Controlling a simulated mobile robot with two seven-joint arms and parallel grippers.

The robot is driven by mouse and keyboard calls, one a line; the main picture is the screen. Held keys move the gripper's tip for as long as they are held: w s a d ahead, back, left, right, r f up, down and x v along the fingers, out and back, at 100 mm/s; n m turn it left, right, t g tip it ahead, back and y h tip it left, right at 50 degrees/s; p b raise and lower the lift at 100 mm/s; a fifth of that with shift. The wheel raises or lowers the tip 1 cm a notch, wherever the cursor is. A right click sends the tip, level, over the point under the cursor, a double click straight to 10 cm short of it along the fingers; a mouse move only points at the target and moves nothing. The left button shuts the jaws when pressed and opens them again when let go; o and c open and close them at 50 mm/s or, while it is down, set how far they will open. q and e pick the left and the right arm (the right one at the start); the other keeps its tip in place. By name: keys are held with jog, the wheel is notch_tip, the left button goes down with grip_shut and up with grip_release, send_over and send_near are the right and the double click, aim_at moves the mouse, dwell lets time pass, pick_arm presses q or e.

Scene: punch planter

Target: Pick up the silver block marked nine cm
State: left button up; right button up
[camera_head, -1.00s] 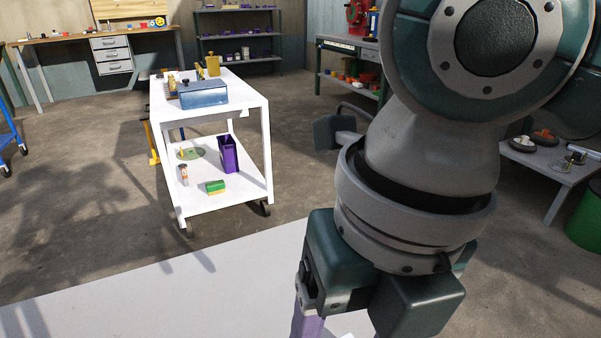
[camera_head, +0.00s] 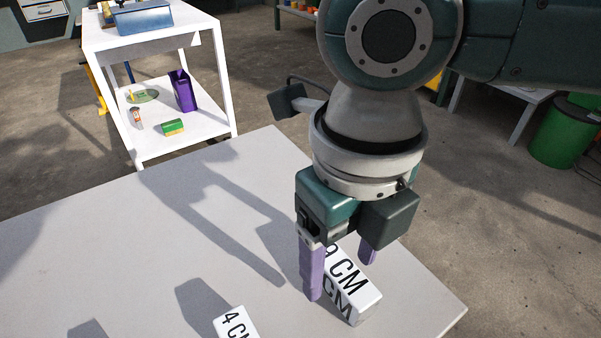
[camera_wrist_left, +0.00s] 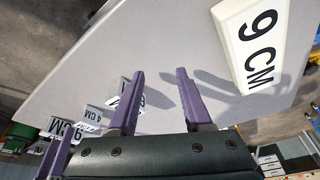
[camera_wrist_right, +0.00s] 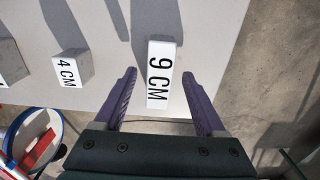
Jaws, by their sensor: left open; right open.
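A 9 CM block (camera_head: 350,283) with a pale grey-white labelled face lies on the light table (camera_head: 90,240). My right gripper (camera_head: 341,280) is open, with one purple finger on each side of this block. In the right wrist view the block (camera_wrist_right: 160,75) stands between the spread fingers (camera_wrist_right: 158,76), with a gap on both sides. My left gripper (camera_wrist_left: 160,73) is open and empty over the table. The left wrist view also shows a large 9 CM block (camera_wrist_left: 255,45) with a cream-white face, to the right of those fingers. Whether each is silver is hard to tell.
A 4 CM block (camera_head: 235,323) lies left of the right gripper; it also shows in the right wrist view (camera_wrist_right: 70,68). Another grey block (camera_wrist_right: 10,62) is at that view's left edge. A white cart (camera_head: 130,95) stands beyond the table.

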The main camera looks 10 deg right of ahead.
jog(key=shift+f, duration=0.75)
jog(key=shift+c, duration=0.3)
grip_shut()
jog(key=shift+r, duration=0.1)
